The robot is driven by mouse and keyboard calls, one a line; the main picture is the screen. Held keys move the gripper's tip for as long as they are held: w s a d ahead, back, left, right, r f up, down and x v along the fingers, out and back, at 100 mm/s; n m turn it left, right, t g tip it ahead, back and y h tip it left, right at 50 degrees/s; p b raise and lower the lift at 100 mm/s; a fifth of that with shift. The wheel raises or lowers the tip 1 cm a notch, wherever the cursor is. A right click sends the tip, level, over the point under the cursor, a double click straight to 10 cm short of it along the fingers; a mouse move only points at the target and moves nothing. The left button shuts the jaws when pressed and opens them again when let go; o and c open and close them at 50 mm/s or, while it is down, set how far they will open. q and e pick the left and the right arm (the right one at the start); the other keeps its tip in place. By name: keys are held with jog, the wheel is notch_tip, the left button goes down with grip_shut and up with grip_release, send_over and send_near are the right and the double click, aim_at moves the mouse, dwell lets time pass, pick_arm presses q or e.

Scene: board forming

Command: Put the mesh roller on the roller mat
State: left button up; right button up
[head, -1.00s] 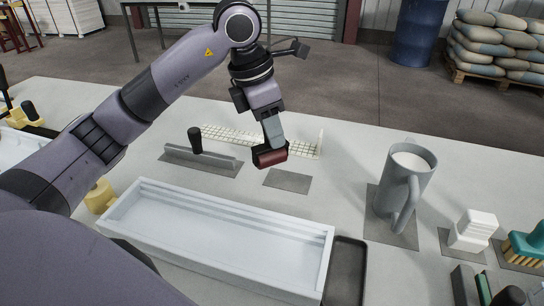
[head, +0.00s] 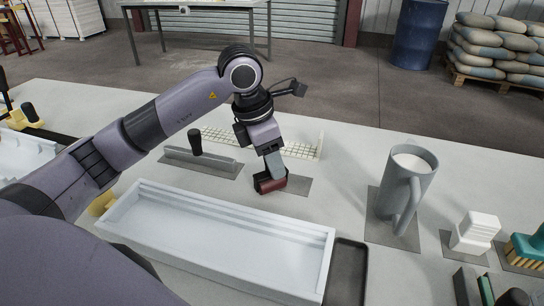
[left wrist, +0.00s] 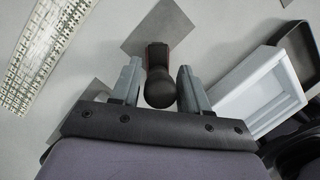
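The mesh roller (head: 270,183) is a dark red block-like body with a rounded black handle, which shows in the left wrist view (left wrist: 160,90). The roller mat (head: 297,187) is a flat grey rectangle on the table. The roller overlaps its left part in the head view; I cannot tell whether it touches. In the left wrist view the mat (left wrist: 158,25) lies just beyond the roller. My right gripper is not in view.
A white mould tray (head: 215,230) lies in front, with a dark tray (head: 346,272) at its right. A black-handled float (head: 205,162) and white mesh strip (head: 303,149) lie behind.

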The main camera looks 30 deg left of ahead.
aim_at(256, 176)
pick_arm(q)
jog(key=shift+o, duration=0.2)
jog(key=shift+r, duration=0.1)
jog(key=shift+r, duration=0.2)
jog(key=v, duration=1.1)
jog(key=shift+s+r+p, duration=0.15)
jog(key=shift+r+p, duration=0.2)
jog(key=shift+p, duration=0.05)
jog(key=shift+a, duration=0.1)
